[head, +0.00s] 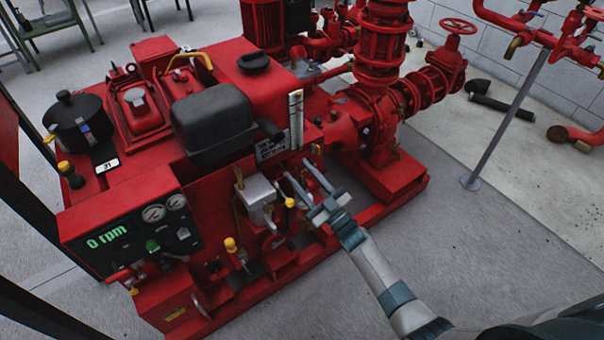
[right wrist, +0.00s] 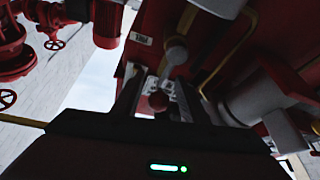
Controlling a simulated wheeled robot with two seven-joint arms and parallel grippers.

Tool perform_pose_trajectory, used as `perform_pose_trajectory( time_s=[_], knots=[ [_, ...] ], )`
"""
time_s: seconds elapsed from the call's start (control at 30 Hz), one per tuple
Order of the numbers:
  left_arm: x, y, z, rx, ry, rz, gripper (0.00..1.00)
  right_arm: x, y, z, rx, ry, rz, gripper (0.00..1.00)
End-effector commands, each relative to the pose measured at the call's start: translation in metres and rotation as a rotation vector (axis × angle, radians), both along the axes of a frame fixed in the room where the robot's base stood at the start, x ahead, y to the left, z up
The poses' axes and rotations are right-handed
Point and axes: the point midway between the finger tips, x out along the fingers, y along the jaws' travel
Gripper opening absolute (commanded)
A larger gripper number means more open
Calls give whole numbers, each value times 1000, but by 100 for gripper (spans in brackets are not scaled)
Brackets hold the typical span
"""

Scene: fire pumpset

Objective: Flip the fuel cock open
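My right gripper (head: 298,168) reaches in from the lower right to the front side of the red pump engine (head: 128,200). Its two fingers are apart, pointing at the area below the sight gauge (head: 296,118). In the right wrist view, a small dark red knob (right wrist: 158,101) shows between the open fingers, with a grey round-ended part (right wrist: 176,53) beyond it. I cannot tell whether the fingers touch the knob, or for certain that it belongs to the fuel cock. The fuel cock's lever position is not clear. My left gripper is not in view.
A silver block (head: 258,192) and yellow-capped parts (head: 231,245) stick out left of the gripper. A black muffler-like tank (head: 214,122) sits above. The gauge panel (head: 140,230) reads 0 rpm. Red pump pipes (head: 382,60) rise behind; open floor lies to the right.

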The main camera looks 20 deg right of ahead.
Motion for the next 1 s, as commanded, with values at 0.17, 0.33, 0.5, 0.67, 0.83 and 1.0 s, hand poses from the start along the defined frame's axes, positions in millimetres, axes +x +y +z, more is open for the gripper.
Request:
perform_pose_trajectory(
  time_s=[0.17,0.33,0.5,0.67,0.83,1.0],
  knots=[
    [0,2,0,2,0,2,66,0,0,0,1,0,-1,39],
    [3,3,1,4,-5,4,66,-1,-1,0,1,0,-1,39],
    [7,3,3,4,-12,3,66,-9,-5,-4,0,0,-1,39],
    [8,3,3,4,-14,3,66,-25,-14,-12,-2,2,-1,39],
    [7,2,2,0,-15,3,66,-51,-27,-23,-1,3,-1,39],
    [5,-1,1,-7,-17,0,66,-80,-42,-37,0,4,-1,39]
  ],
)
